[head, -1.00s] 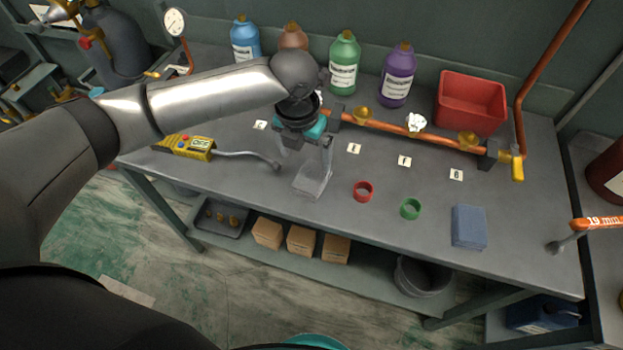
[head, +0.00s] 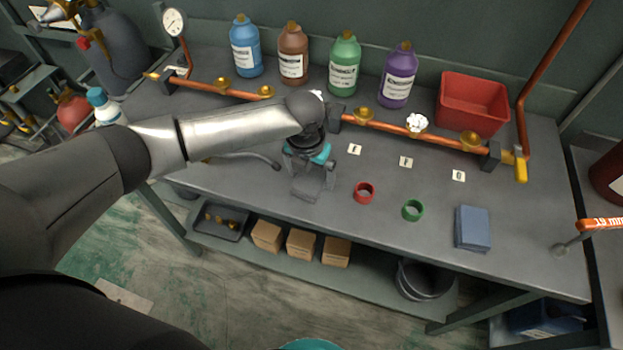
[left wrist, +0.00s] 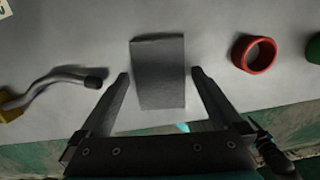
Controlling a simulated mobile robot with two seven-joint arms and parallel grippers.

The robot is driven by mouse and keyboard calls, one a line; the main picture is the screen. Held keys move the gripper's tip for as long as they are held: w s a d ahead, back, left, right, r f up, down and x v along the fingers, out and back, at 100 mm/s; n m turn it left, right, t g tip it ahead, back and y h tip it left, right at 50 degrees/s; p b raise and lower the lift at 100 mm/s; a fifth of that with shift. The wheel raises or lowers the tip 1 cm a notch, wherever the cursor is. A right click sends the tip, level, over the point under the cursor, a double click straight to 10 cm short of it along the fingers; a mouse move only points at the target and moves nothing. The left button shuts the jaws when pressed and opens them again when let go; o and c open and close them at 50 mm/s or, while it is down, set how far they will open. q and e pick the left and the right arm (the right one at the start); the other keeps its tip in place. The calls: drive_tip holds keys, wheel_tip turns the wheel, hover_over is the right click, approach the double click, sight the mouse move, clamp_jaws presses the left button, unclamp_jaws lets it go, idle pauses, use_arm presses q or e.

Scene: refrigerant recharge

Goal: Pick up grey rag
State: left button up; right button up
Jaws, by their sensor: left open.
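The grey rag (left wrist: 158,90) is a flat, folded rectangle on the grey workbench, seen clearly in the left wrist view. In the head view it is mostly hidden by my left gripper. My left gripper (head: 312,186) is open, pointing down over the rag. In the left wrist view its two fingers stand on either side of the rag's left and right edges, with a gap at each side. I cannot tell how far above the bench the fingertips are. My right gripper is not in view.
A red ring (head: 364,193) and a green ring (head: 413,210) lie to the right of the rag. A folded blue cloth (head: 472,228) lies further right. A copper pipe (head: 385,127) with brass cups runs behind, with several bottles beyond.

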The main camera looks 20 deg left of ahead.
sight(311, 178)
use_arm(q)
drive_tip(key=c, duration=1.2)
wheel_tip(311, 178, up, 20)
drive_tip(key=p, duration=0.2)
drive_tip(key=shift+p, duration=0.3)
